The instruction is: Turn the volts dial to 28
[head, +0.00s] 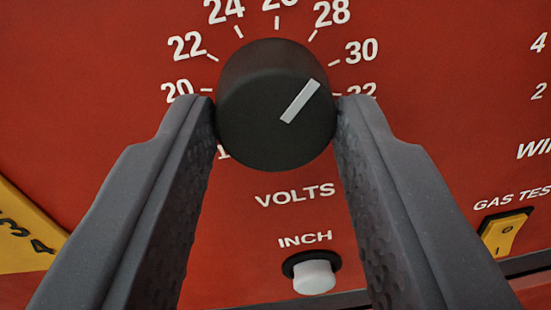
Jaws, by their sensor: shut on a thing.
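The volts dial (262,88) is a round black knob with a pale grey pointer bar, on a red panel above the word VOLTS. The pointer slants up and to the right, towards the 28 and 30 side of the scale. It looks closer to the 28 mark (313,35), but the knob stands out from the panel, so I cannot tell the exact reading. My gripper (276,108) is shut on the dial, one dark grey finger touching each side. The fingers hide parts of the lower scale; the top of the 26 is cut off by the frame.
Below the dial is a white INCH button (314,277) in a black ring, between my fingers. A yellow GAS TEST rocker switch (502,236) is at the right. A yellow label (22,232) shows at the left. Another scale shows partly at the right edge.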

